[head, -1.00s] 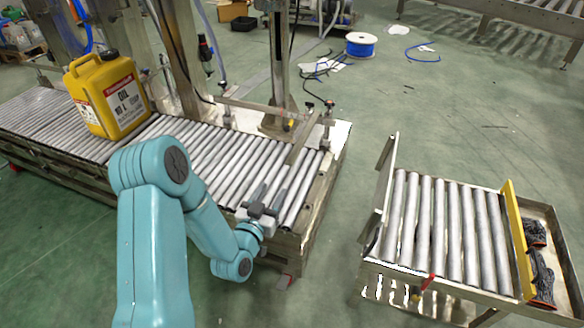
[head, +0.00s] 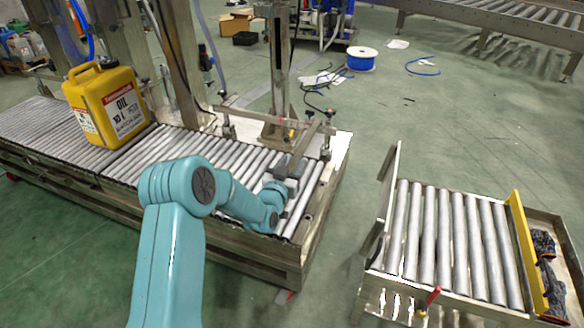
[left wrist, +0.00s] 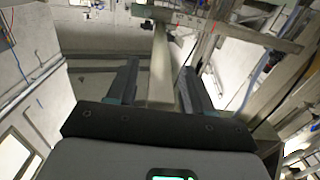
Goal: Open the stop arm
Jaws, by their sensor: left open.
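The stop arm (head: 305,142) is a flat metal bar lying across the roller conveyor (head: 240,160) near its right end, below a post. My left gripper (head: 289,166) is over the rollers at the near end of this bar. In the left wrist view, its two dark fingers (left wrist: 158,72) stand apart, and a pale metal bar (left wrist: 160,55), which looks like the stop arm, runs between them. I cannot tell whether the fingers touch it. A yellow oil canister (head: 107,103) stands upright on the rollers at the left. My right gripper is not in view.
A separate roller table (head: 450,245) stands at the right, with an upright metal plate (head: 385,195) on its left side and a yellow bar (head: 526,245) on its right. Dark gloves (head: 550,275) lie beyond that bar. Open floor separates the two conveyors.

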